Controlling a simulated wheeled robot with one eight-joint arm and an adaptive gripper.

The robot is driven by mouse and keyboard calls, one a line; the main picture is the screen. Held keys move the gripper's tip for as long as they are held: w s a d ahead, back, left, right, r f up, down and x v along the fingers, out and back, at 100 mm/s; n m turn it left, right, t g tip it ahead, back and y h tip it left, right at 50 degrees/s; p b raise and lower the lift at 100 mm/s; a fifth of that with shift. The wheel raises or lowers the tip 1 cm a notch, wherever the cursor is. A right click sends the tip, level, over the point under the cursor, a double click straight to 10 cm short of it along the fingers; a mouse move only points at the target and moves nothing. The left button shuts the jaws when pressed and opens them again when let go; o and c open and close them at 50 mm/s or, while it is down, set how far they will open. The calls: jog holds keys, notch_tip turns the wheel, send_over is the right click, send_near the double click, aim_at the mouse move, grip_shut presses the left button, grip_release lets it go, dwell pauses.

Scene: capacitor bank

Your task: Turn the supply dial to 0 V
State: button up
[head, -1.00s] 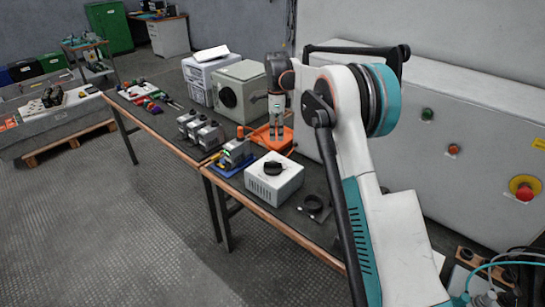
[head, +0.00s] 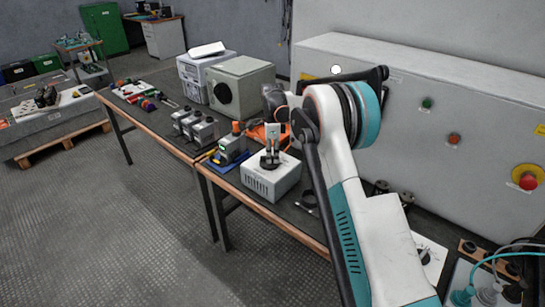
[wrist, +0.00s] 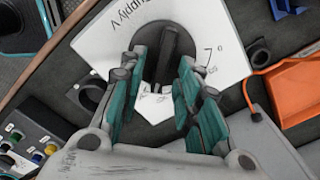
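The supply box (head: 268,186) is a white box with vent slots on the table, and its black round dial (head: 270,164) is on top. In the wrist view the white top face (wrist: 112,38) carries the upside-down word "Supply" and a "V", and the black dial (wrist: 168,55) has a raised bar handle. My gripper (head: 272,150) points down over the dial. In the wrist view my gripper (wrist: 160,72) is open, with one teal-padded finger on each side of the bar and gaps visible. I cannot tell whether the fingertips reach the bar's height. Most scale marks are hidden.
An orange tray (wrist: 290,92) lies close to the box. A small grey meter on a blue mat (head: 230,148) stands to its left, with several grey units (head: 195,128) beyond. A large grey cabinet (head: 440,90) with buttons stands behind the table.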

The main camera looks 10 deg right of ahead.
jog(key=shift+f, duration=0.15)
jog(key=shift+c, duration=0.2)
grip_shut()
jog(key=n, duration=0.1)
jog(key=n+p, duration=0.1)
jog(key=n, duration=0.1)
jog(key=n+p, duration=0.1)
jog(key=shift+w+n, duration=0.3)
jog(key=shift+n, duration=0.1)
jog(key=n, duration=0.1)
jog(key=n+p, duration=0.1)
jog(key=n, duration=0.3)
jog(key=shift+w+a, duration=0.1)
jog(key=shift+w, duration=0.15)
jog(key=n, duration=0.3)
jog(key=n+p, duration=0.1)
jog(key=n, duration=0.1)
jog(key=shift+w+a+n, duration=0.2)
jog(key=shift+n, duration=0.2)
jog(key=n, duration=0.6)
jog(key=shift+a+p, duration=0.3)
jog(key=shift+p, duration=0.05)
